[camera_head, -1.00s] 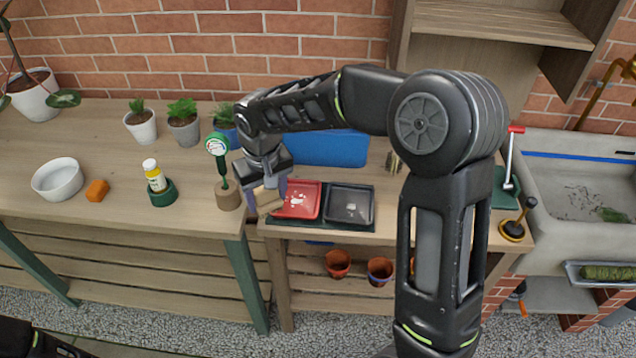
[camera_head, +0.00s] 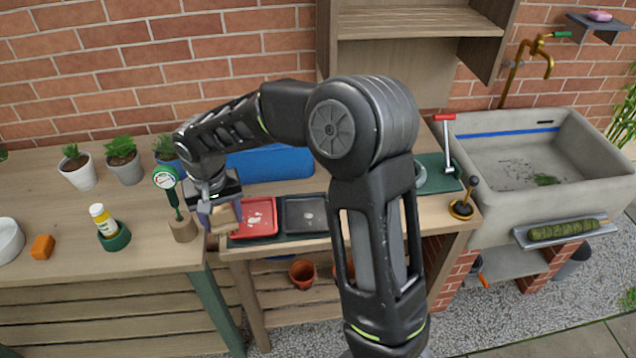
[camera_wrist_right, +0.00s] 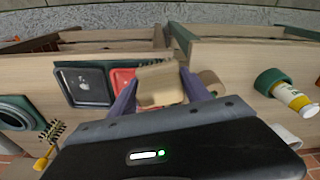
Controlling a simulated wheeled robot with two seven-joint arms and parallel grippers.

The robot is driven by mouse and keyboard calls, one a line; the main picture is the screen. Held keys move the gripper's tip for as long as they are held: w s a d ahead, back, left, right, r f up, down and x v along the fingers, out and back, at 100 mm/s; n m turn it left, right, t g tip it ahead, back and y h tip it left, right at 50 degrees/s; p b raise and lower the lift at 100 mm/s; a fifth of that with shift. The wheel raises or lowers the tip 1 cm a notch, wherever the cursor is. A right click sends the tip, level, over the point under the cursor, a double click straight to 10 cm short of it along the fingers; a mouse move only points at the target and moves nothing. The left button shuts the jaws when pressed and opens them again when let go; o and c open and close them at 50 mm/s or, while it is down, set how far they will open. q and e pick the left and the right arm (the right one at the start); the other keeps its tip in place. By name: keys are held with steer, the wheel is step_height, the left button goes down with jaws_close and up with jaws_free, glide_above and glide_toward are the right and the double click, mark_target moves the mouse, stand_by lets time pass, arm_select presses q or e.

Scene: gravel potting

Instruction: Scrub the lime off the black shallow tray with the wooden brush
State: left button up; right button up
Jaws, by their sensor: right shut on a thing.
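My right gripper (camera_head: 222,210) is shut on the wooden brush (camera_head: 226,217), a light wood block. It also shows between the fingers in the right wrist view (camera_wrist_right: 158,85). The brush is held just left of the red tray in the head view. The black shallow tray (camera_head: 291,226) lies to the right of the red tray, with a small pale lime spot on its floor. It also shows left of the gripper in the right wrist view (camera_wrist_right: 68,88). The brush and the black tray are apart. My left gripper is out of view.
The red tray (camera_head: 258,228) with pale spots lies between brush and black tray. A wooden block with a green-handled dial gauge (camera_head: 183,228) stands close left of the gripper. A blue case (camera_head: 270,164) is behind. The stone sink (camera_head: 540,165) is far right.

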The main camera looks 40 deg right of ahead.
steer(key=s+d+m+g+p, duration=0.1)
steer(key=s+d+m, duration=0.2)
steer(key=d+m, duration=0.8)
steer(key=s+d+m+g+p, duration=0.1)
steer(key=s+d+m, duration=0.3)
steer(key=d+m, duration=0.8)
steer(key=shift+f+p, duration=0.45)
steer(key=shift+p, duration=0.35)
steer(key=shift+a+f, duration=0.1)
